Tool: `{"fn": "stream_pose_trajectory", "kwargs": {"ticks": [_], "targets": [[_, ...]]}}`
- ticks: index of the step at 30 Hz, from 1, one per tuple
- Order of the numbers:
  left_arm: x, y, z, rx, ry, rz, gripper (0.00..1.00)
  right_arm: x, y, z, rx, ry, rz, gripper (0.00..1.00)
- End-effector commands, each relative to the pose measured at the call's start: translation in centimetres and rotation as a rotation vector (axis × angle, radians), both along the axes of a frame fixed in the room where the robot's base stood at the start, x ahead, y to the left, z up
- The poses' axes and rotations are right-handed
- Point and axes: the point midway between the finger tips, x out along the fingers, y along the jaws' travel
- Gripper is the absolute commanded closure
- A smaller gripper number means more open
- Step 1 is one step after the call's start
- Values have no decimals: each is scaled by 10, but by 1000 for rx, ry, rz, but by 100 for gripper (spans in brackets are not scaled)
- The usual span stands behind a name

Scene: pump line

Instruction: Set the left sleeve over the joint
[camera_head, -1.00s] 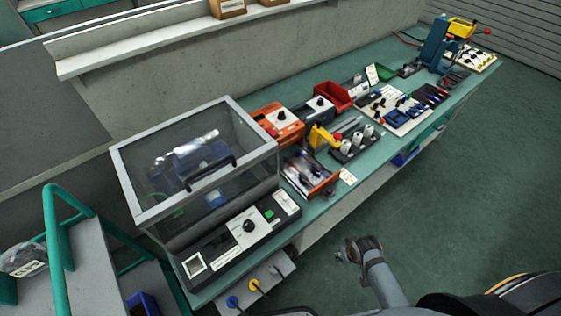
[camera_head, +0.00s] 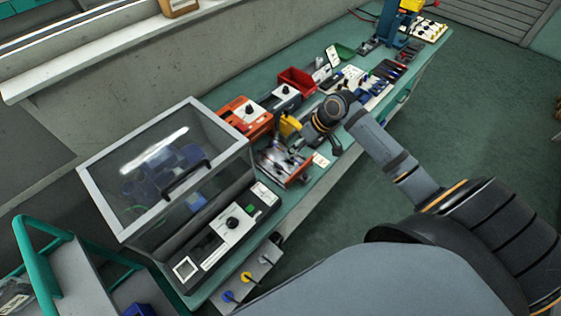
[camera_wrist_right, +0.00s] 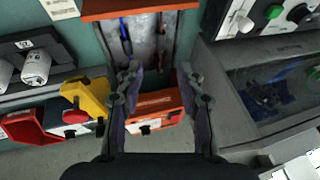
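The orange-ended fixture (camera_head: 285,165) lies on the green bench in the head view, partly hidden by my right gripper (camera_head: 303,143). In the right wrist view the fixture's grey bed (camera_wrist_right: 145,45) carries two thin lines running lengthwise, each with dark parts on it; the left line (camera_wrist_right: 124,30) shows some blue. The sleeve and the joint are too small to tell apart. My right gripper (camera_wrist_right: 160,82) is open and empty, its two fingers apart over the near end of the bed. My left gripper is out of view.
A clear-lidded box (camera_head: 160,165) stands left of the fixture. An orange device (camera_head: 243,117), a yellow tool (camera_head: 289,126) and a red bin (camera_head: 297,80) stand close behind it. A teal-railed cart (camera_head: 75,270) is at lower left. The floor right of the bench is clear.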

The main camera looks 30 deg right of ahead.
Motion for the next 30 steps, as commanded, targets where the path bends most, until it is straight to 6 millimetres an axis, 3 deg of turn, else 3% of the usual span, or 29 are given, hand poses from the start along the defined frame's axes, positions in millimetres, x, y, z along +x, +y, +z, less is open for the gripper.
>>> {"fn": "stream_pose_trajectory", "kwargs": {"ticks": [7, 15, 21, 30], "targets": [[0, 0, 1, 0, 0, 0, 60, 4, 4, -9, 11, 0, -2, 62], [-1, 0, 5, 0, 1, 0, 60, 20, 25, -59, 12, 3, -3, 62], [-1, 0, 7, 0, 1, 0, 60, 28, 35, -86, 7, 1, -2, 62], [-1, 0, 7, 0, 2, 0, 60, 30, 37, -93, 3, 0, 0, 62]]}}
